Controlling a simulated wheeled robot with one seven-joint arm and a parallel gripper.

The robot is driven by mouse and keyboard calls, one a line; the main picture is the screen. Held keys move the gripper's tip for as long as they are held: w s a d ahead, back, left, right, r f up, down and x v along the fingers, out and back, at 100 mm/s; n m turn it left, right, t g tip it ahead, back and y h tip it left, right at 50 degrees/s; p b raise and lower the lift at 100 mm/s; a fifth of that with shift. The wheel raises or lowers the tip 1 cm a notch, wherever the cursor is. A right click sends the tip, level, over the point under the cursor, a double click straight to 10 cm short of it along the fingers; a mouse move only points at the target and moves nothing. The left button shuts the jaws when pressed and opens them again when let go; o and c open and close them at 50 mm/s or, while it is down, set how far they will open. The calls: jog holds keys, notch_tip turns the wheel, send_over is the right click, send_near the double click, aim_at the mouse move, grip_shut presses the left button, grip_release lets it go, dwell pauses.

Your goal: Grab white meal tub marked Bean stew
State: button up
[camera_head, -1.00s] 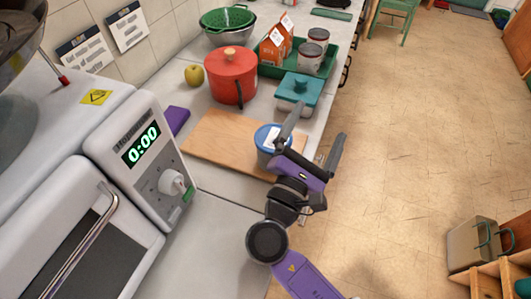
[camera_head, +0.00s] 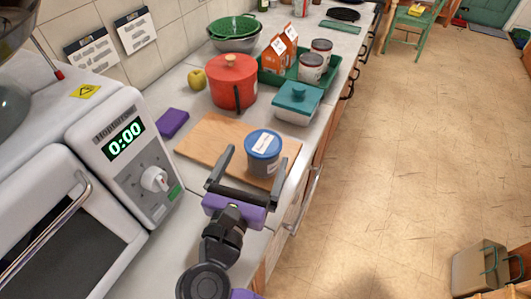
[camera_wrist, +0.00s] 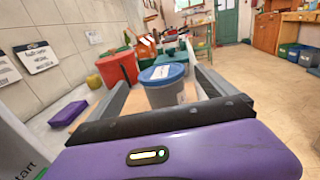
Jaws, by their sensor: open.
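A tub with a blue lid (camera_head: 262,164) and a grey-white body stands upright near the right edge of the wooden board. A white label lies on its lid; its writing is too small to read. In the wrist view the tub (camera_wrist: 166,92) appears between my fingers, with its front side facing me. My gripper (camera_head: 257,156) is open, with one finger on each side of the tub's near part in the head view. I cannot tell whether either finger touches it.
The wooden board (camera_head: 208,138) lies on the counter. A white dish with a teal lid (camera_head: 297,103), a red pot (camera_head: 232,84) and a green tray (camera_head: 270,77) with cartons and cans stand behind. The oven (camera_head: 135,150) is at left. Open floor lies right.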

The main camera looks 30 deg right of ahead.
aim_at(268, 131)
jog(key=x, duration=0.5)
jog(key=shift+w+d+f, duration=0.2)
jog(key=shift+w+d, duration=0.05)
jog(key=shift+d, duration=0.1)
jog(key=shift+c, duration=0.3)
jog(key=c, duration=1.7)
